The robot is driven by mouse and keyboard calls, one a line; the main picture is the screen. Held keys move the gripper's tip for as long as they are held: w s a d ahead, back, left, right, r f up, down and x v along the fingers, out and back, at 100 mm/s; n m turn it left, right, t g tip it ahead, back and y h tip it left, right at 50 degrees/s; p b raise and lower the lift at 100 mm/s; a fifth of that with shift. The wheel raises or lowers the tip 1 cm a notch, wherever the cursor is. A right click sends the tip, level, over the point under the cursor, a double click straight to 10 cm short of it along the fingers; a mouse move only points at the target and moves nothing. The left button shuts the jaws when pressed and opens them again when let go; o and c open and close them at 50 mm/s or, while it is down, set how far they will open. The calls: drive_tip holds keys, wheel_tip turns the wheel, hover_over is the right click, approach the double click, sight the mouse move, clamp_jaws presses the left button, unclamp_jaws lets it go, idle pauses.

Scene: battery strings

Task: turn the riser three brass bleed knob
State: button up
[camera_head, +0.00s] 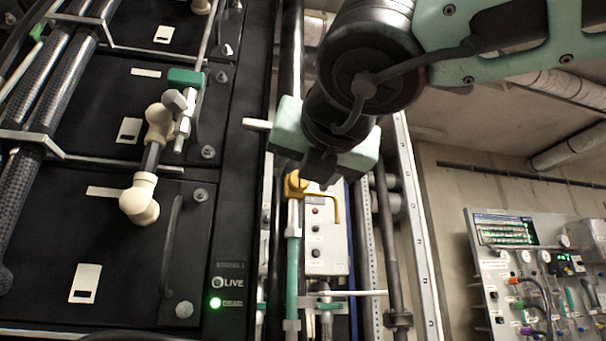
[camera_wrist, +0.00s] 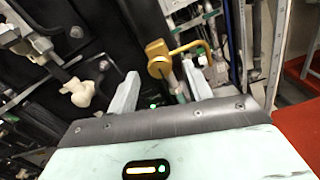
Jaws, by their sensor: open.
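A brass bleed knob (camera_head: 295,184) tops a vertical green-sleeved pipe (camera_head: 292,270) right of the black battery cabinet. A thin bent brass spout runs right from it and turns down. No readable label shows which riser it is. In the wrist view the knob (camera_wrist: 158,60) appears just past and between the fingertips, with no contact visible. My gripper (camera_wrist: 163,78) is open and empty, its two pale fingers spread apart. In the head view my gripper (camera_head: 325,145) is just above the knob, and its fingers are mostly hidden by its own body.
A white control box (camera_head: 325,240) stands just right of the riser pipe. Cream pipe elbows (camera_head: 140,198) and a green-handled valve (camera_head: 186,78) project from the black battery cabinet at left. An instrument panel (camera_head: 530,270) stands at far right.

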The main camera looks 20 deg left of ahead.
drive_tip(key=v, duration=1)
drive_tip(key=shift+s+b, duration=0.3)
drive_tip(key=shift+b, duration=0.15)
drive_tip(key=shift+d, duration=0.15)
